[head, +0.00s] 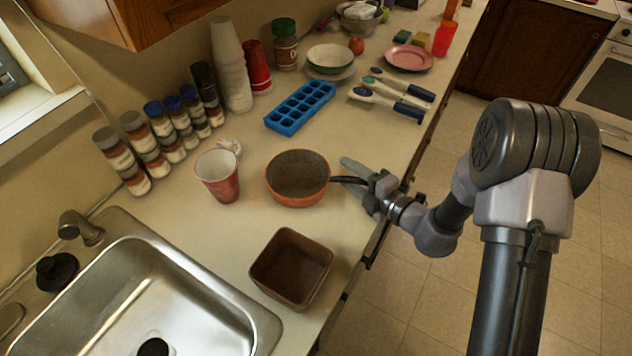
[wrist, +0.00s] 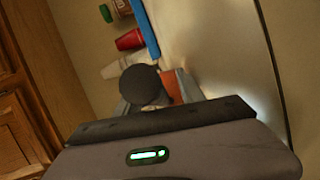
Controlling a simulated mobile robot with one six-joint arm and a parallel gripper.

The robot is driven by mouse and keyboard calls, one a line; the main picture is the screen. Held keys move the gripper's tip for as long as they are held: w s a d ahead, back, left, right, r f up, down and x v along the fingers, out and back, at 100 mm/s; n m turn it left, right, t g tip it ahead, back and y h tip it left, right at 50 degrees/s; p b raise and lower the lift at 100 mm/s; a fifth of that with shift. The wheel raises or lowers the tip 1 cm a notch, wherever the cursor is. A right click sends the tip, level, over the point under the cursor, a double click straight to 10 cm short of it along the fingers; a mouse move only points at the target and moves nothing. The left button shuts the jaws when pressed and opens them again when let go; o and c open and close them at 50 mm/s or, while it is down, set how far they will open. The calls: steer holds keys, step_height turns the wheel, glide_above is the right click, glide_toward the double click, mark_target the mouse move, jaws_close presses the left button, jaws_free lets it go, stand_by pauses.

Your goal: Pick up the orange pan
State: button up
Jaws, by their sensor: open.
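The orange pan (head: 298,192) sits upright on the counter, its dark inside facing up. Its black handle (head: 347,180) points right, toward the counter's front edge. My gripper (head: 360,177) is open at the handle, low over the counter; one grey finger shows on the far side of the handle and the other is hard to make out. In the wrist view, a dark rounded shape that looks like the handle's end (wrist: 143,86) is in front of the gripper, with a bit of the orange pan (wrist: 182,88) behind it. Contact between fingers and handle cannot be told.
A brown square bowl (head: 291,267) stands nearer, by the sink (head: 180,290). A red-and-white cup (head: 218,178) is left of the pan. Counter between pan and tray is clear.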

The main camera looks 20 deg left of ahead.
jaws_close()
stand_by(1.3)
